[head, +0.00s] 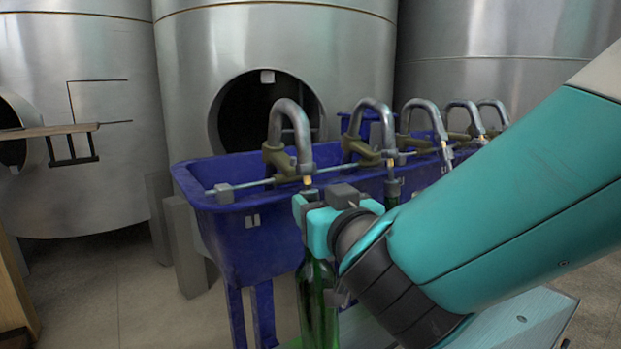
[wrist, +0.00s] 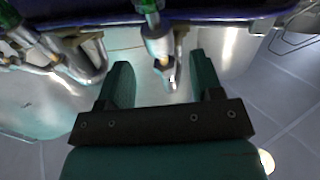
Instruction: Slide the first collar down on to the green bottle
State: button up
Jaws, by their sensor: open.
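The green bottle (head: 318,300) stands upright below the first curved metal spout (head: 287,120), at the near left end of the trough. In the wrist view its neck (wrist: 150,6) shows at the top edge. The first collar (wrist: 157,38) is a grey piece around the brass tip of that spout, close to the bottle's mouth. I cannot tell whether collar and bottle touch. My gripper (head: 312,207) is at the level of the spout tip, above the bottle's shoulder. In the wrist view its open fingers (wrist: 160,62) stand on either side of the spout, with gaps visible.
A blue trough (head: 235,245) stands behind the bottle, with several more spouts (head: 371,120) in a row to the right. Large steel tanks (head: 200,50) stand behind. The floor at left (head: 90,280) is clear.

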aim_at(313, 197)
jog(key=p+x, duration=0.1)
jog(key=x, duration=0.4)
jog(key=shift+w, duration=0.1)
jog(key=c, duration=0.6)
